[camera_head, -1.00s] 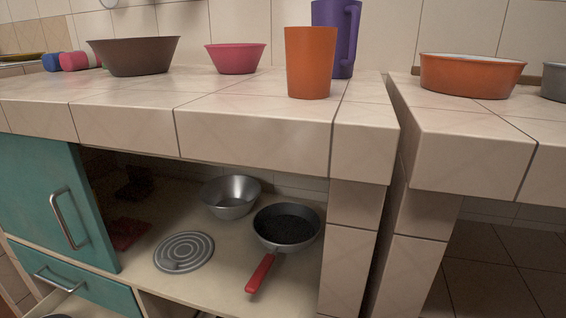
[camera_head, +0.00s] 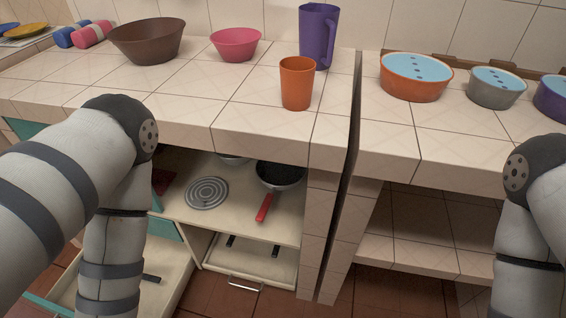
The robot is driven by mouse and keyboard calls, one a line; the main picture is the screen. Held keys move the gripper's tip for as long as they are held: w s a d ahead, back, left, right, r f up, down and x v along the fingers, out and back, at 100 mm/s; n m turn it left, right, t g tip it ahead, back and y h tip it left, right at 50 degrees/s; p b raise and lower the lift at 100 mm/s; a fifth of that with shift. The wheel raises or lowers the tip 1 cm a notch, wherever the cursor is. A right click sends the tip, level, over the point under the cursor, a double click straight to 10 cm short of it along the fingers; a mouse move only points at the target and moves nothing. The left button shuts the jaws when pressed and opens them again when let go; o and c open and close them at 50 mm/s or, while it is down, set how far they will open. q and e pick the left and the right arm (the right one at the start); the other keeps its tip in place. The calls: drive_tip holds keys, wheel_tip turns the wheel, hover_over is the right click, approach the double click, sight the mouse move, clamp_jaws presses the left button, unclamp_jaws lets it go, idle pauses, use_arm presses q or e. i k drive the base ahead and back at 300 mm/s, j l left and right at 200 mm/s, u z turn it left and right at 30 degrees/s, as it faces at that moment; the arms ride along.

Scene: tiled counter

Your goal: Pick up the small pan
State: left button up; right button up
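The small pan is a dark pan (camera_head: 279,177) with a red handle (camera_head: 264,207). It sits on the open shelf under the counter, its handle pointing toward me and slightly left. The counter edge hides its far rim. My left arm comes in from the left and bends down in front of the cabinet, left of the pan. My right arm shows at the right edge, well away from the pan. Both grippers are out of the frame.
A round grey ringed disc (camera_head: 207,193) lies left of the pan, and a metal bowl (camera_head: 234,160) is mostly hidden behind. Drawers stand open below the shelf. An orange cup (camera_head: 297,84), purple pitcher (camera_head: 318,36), pink bowl (camera_head: 235,45) and brown bowl (camera_head: 148,41) stand on the counter.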

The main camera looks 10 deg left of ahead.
sight(277, 176)
drive_tip(key=u, duration=2.05)
drive_tip(key=z, duration=1.7)
drive_tip(key=i+j+z, duration=0.1)
drive_tip(key=z, duration=0.4)
drive_tip(key=i+j+z, duration=0.2)
drive_tip(key=z, duration=0.25)
drive_tip(key=i+j, duration=0.05)
